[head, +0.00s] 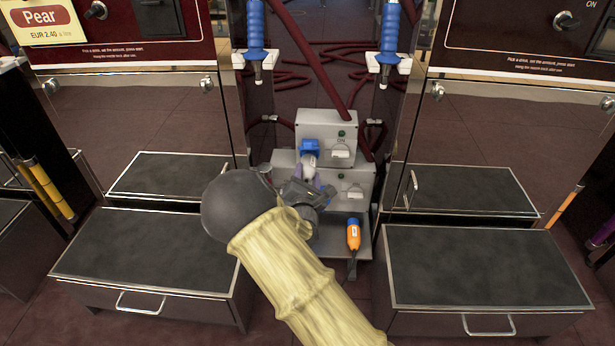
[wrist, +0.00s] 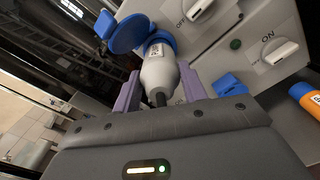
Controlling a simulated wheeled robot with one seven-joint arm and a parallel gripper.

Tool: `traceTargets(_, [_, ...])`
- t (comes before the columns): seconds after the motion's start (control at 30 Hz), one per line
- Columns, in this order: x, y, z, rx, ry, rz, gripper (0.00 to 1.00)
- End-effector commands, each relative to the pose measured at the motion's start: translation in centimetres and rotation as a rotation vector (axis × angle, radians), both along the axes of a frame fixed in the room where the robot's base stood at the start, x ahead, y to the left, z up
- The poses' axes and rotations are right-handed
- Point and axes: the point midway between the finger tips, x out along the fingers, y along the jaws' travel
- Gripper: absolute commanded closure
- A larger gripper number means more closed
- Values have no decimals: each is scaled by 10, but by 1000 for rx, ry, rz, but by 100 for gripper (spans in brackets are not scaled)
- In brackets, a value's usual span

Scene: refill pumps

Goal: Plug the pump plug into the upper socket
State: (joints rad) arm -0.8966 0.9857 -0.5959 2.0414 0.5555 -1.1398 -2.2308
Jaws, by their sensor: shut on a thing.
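The pump plug, a pale grey body with a dark cable end (wrist: 158,78), is between the purple fingers of my gripper (wrist: 160,95) in the wrist view. In the head view my gripper (head: 306,180) is in front of the socket boxes, with the plug (head: 310,161) at its tip. The upper socket (head: 309,146) is blue, on the upper grey box, and its round blue lid (wrist: 129,34) is raised. The plug's front end meets the blue socket; I cannot tell how deep it sits. The lower socket is mostly hidden by my gripper in the head view; a blue part (wrist: 229,86) shows in the wrist view.
The upper box (head: 318,125) and lower box (head: 357,178) carry white rotary switches. An orange plug-like thing (head: 353,234) stands at the front right of the boxes. Drawer steps (head: 150,255) and (head: 480,265) flank the space. Red hoses (head: 310,60) hang behind.

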Motion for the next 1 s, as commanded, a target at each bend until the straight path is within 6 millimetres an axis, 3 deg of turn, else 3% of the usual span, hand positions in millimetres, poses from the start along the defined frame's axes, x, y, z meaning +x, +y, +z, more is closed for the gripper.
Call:
traceTargets(0.97, [16,-1,1,0,-2,0,94])
traceTargets(1.0, [16,-1,1,0,-2,0,50])
